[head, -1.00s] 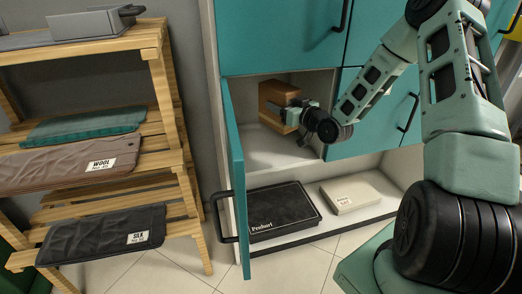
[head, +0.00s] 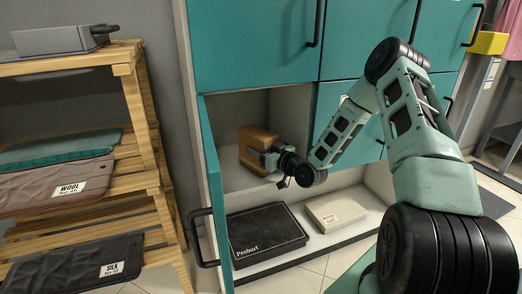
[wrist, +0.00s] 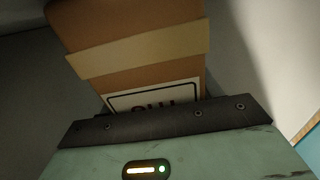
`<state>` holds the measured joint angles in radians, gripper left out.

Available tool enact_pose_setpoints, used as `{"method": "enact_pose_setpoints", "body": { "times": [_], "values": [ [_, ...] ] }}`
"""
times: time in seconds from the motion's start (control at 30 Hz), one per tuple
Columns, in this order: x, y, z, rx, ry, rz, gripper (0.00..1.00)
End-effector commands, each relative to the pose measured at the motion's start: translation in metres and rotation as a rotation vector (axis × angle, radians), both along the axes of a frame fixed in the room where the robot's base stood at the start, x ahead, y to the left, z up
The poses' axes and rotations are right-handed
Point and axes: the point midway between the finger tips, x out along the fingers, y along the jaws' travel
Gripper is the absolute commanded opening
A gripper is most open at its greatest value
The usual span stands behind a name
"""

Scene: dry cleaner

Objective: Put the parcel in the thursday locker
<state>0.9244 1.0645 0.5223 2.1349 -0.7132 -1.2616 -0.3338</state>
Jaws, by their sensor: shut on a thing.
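The parcel is a brown cardboard box (head: 256,142) inside the open locker compartment (head: 228,181), low and near its floor; I cannot tell whether it touches the floor. In the wrist view the parcel (wrist: 135,28) shows a pale tape band and a white label partly hidden by my gripper. My gripper (head: 267,158) reaches in from the right and is shut on the parcel's near side. The compartment's teal door (head: 212,190) stands open at the left. No day name is readable on it.
Below the compartment, a black case (head: 265,236) and a flat beige box (head: 336,212) lie on a low shelf. Shut teal doors (head: 250,42) are above and to the right. A wooden rack (head: 148,125) with folded cloths stands close on the left.

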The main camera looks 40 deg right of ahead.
Motion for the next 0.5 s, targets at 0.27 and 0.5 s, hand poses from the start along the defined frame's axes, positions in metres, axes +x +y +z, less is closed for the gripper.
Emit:
{"method": "enact_pose_setpoints", "body": {
  "times": [0.27,0.5],
  "values": [
    [-0.0001,0.0000,-0.0017,0.000,0.001,0.000,0.85],
    [-0.0001,0.0001,-0.0015,0.000,0.001,0.000,0.85]
  ]
}}
